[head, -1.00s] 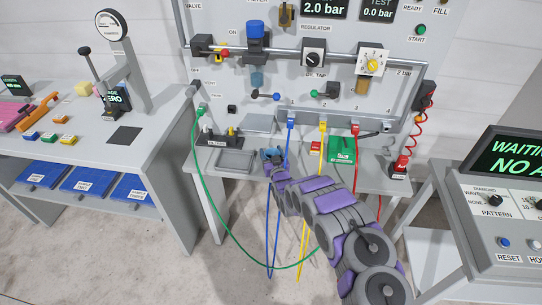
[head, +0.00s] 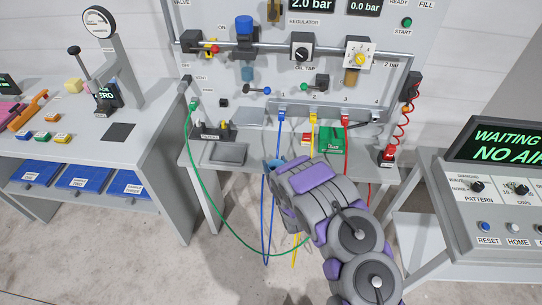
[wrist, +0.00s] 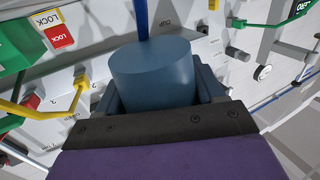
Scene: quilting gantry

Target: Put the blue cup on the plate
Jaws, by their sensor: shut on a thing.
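A blue cup (wrist: 153,75), seen as a plain cylinder with a smooth flat end, sits between the two dark blue fingers of my gripper in the wrist view. My gripper (head: 271,164) is shut on it. In the head view the gripper is at the front edge of the grey bench, mostly hidden behind my own arm, and only a little blue shows there. A flat grey plate (head: 249,117) lies at the back of the bench, up and left of the gripper. I cannot tell for sure that this is the task's plate.
A shallow grey tray (head: 222,154) is on the bench left of my gripper. Blue (head: 278,140), yellow (head: 312,134) and red (head: 346,140) hoses hang from the panel close to the arm. A console (head: 495,200) is at the right.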

